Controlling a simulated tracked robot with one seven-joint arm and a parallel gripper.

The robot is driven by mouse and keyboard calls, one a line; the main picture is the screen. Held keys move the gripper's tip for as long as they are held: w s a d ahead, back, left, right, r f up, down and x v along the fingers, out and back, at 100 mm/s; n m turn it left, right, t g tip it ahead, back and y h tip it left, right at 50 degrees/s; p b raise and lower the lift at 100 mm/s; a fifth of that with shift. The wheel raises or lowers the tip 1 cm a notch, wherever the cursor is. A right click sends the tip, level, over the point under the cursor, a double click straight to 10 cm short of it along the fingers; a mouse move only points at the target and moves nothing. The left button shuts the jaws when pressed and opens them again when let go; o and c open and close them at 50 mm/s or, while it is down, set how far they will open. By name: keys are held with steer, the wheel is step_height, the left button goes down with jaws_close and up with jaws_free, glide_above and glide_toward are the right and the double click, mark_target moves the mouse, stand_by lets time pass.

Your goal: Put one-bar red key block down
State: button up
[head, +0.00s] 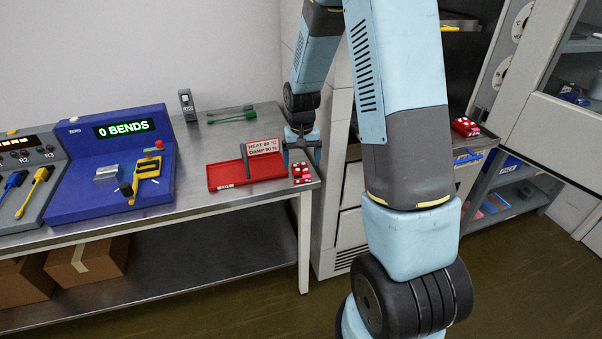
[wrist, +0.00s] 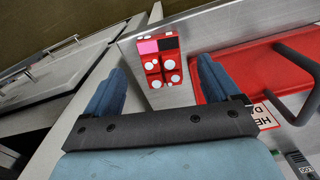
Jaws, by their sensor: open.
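A red key block (head: 302,175) with white round buttons rests on the metal bench near its right front corner. In the wrist view the block (wrist: 162,70) shows a pink patch and a dark patch at one end; I cannot make out its bar mark. My gripper (wrist: 161,64) is open, with a blue finger on either side of the block and a gap to each. Another red block (head: 465,127) lies on a surface at the right.
A red tray (head: 225,176) with a sign reading "HEAT 60 °C, DAMP 90 %" stands left of the block, close to one finger. A blue test fixture (head: 85,205) showing "0 BENDS" is farther left. The bench edge (head: 255,198) is near the block.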

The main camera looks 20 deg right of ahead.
mark_target(301, 171)
steer(key=shift+s+f, duration=0.15)
steer(key=shift+f, duration=1.8)
steer(key=shift+a, duration=0.1)
steer(key=c, duration=1.2)
steer(key=shift+r, duration=0.1)
